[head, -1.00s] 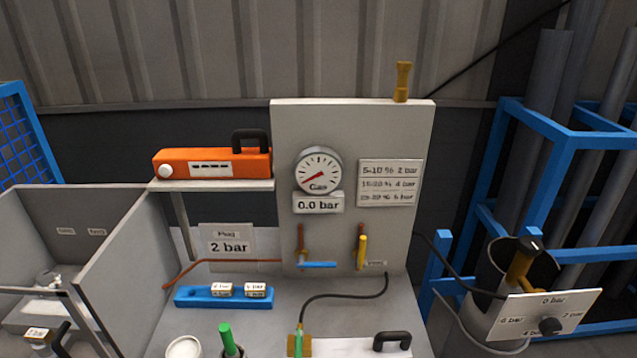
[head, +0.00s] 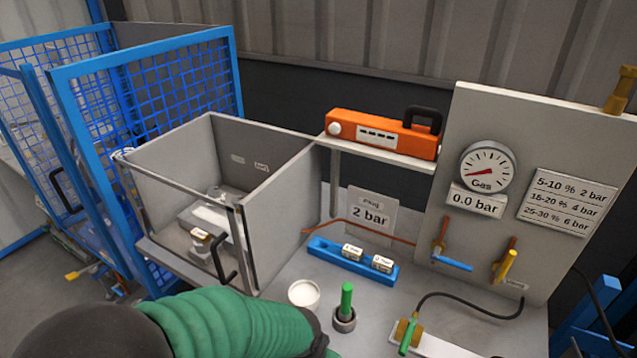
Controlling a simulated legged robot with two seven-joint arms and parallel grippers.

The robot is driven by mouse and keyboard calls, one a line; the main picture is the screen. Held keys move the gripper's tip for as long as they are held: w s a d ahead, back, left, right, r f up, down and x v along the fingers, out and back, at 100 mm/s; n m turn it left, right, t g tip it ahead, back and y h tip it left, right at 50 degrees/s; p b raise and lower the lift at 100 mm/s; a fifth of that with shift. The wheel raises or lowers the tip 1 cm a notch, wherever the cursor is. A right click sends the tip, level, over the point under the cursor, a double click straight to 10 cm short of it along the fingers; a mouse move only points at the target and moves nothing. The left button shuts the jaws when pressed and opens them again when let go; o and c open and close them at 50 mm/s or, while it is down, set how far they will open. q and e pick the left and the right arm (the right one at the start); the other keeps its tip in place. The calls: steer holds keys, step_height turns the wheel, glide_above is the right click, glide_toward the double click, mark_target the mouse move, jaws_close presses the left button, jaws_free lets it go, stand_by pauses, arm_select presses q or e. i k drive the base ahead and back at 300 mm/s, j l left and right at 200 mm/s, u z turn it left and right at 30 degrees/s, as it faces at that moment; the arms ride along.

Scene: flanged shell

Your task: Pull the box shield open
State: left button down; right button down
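The grey open-topped box (head: 285,215) stands left of centre in the head view. Its front appears to be a clear shield (head: 165,212) in a thin metal frame, with a black handle (head: 222,258) at its lower right. The shield looks closed across the front. A small device with a white label lies inside, seen through it. One of my arms, green with dark ends, crosses the bottom left in front of the box, below the handle and apart from it. Neither gripper shows in the picture.
A blue mesh cage (head: 150,90) stands close on the left. On the bench right of the box are a white cup (head: 304,293), a green-handled tool (head: 346,300) and a blue rack (head: 330,252). An orange case (head: 380,132) sits on a shelf beside the gauge panel (head: 440,180).

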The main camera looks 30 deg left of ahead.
mark_target(232, 214)
steer(key=u, duration=1.9)
